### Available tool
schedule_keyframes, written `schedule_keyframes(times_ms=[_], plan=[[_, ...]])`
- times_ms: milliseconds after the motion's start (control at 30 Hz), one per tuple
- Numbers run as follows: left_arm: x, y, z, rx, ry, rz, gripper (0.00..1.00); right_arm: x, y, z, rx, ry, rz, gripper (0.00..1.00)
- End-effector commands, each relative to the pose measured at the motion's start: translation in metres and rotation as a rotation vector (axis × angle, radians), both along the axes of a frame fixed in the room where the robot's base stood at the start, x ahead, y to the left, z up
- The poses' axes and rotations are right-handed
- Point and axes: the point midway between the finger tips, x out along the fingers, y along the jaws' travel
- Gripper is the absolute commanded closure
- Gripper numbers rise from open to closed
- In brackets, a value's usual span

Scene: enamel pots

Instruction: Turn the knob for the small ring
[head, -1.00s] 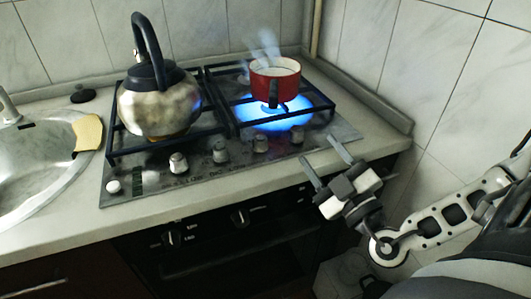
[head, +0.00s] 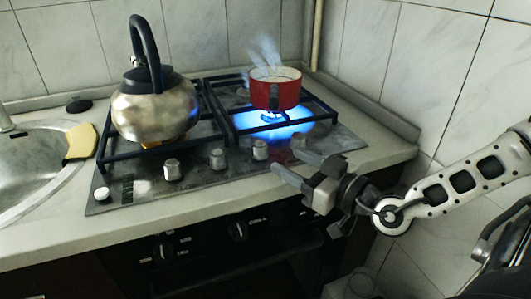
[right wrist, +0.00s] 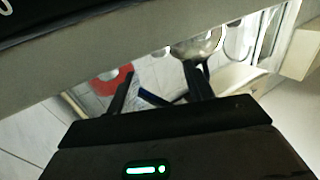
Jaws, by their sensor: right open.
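The gas hob (head: 225,178) has a row of grey knobs along its front edge. These include a left knob (head: 172,169), a second knob (head: 217,159) and a third knob (head: 260,150); a further one at the right is hard to make out behind my gripper. I cannot tell which knob serves the small ring. A wide blue flame (head: 285,130) burns under the steaming red pot (head: 276,92). My right gripper (head: 286,162) is open and empty at the hob's front right edge, its fingers pointing left towards the knobs, apart from the third knob. My left gripper is out of view.
A steel kettle (head: 155,110) stands on the left grate with an orange glow beneath it. A white button (head: 101,194) sits at the hob's left corner. A sink (head: 35,170) with a yellow sponge (head: 80,141) is at the left. Oven knobs (head: 238,231) are below the counter.

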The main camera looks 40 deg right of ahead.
Motion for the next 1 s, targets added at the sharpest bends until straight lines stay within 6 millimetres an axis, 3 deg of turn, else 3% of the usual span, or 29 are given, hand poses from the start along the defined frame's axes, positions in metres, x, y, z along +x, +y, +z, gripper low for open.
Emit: schedule_keyframes(times_ms=[100,400,867,900,1000], plan=[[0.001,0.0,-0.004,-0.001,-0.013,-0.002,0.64,0.027,0.006,-0.002,0.008,-0.008,-0.003,0.48],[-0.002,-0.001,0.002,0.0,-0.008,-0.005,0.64,0.066,0.013,0.003,0.001,-0.006,-0.007,0.48],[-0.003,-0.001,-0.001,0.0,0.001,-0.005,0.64,0.076,0.016,0.0,-0.003,-0.001,-0.002,0.48],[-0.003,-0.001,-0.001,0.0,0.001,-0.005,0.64,0.076,0.016,0.0,-0.003,-0.001,-0.002,0.51],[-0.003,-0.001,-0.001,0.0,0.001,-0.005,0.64,0.076,0.016,0.0,-0.003,-0.001,-0.002,0.79]])
